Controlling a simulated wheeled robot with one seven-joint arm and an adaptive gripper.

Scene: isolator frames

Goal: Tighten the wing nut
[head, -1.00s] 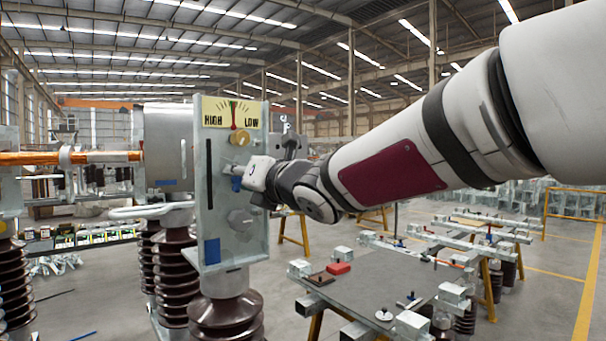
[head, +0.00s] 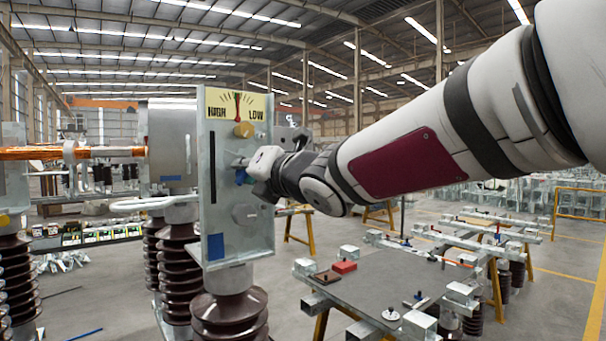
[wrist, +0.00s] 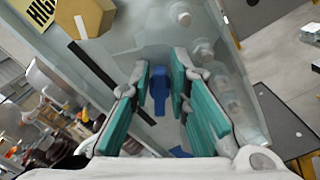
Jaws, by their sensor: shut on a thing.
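The blue wing nut (wrist: 159,88) sits on the face of an upright grey metal plate (head: 227,230). In the head view only a small blue part of the wing nut (head: 241,177) shows beside my fingers. My gripper (head: 249,167) reaches the plate from the right. In the wrist view my gripper (wrist: 158,97) has its teal-padded fingers on both sides of the wing nut, shut on it. The exact contact of the pads is hard to see.
Above the wing nut are a brass knob (head: 244,130) and a yellow HIGH/LOW gauge (head: 236,105) with its needle near the middle. A grey hex bolt (head: 245,214) lies below. A workbench (head: 385,285) with loose parts stands at the right.

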